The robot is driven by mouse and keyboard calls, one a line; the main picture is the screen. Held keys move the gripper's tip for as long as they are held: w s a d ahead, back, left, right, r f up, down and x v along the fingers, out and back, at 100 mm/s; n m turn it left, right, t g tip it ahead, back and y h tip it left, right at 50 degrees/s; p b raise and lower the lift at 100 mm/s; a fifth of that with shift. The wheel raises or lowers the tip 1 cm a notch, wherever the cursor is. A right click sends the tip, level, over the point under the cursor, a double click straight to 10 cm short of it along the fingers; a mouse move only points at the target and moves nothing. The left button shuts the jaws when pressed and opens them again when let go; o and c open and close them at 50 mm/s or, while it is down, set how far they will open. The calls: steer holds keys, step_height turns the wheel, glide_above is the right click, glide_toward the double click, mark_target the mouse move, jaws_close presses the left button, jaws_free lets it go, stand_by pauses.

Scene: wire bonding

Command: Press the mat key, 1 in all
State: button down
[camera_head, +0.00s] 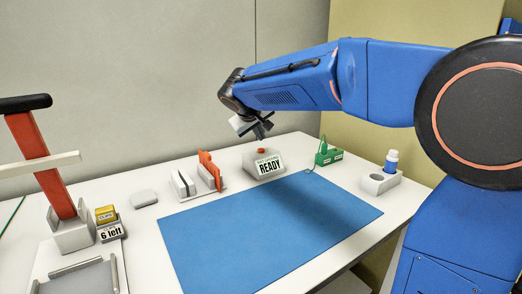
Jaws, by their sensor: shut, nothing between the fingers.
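The mat key is a small red button (262,150) on top of a grey box (256,165). The box stands just behind the blue mat (240,235), and its white sign (268,165) reads "READY" under a smaller line too small to read surely. My gripper (261,134) is shut and empty. It points down from the arm's end and shows just above the red button in the picture. I see a small gap between the fingertips and the button, but cannot tell the exact distance.
An orange and white rack (208,172) stands left of the box. The mat is clear.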

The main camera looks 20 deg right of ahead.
steer(key=shift+f, duration=0.8)
steer(key=shift+f, duration=0.1)
stand_by(1.5)
steer(key=shift+f, duration=0.25)
steer(key=shift+f, duration=0.55)
stand_by(0.9)
steer(key=shift+r, duration=0.95)
step_height(320, 180, up, 5)
stand_by(0.8)
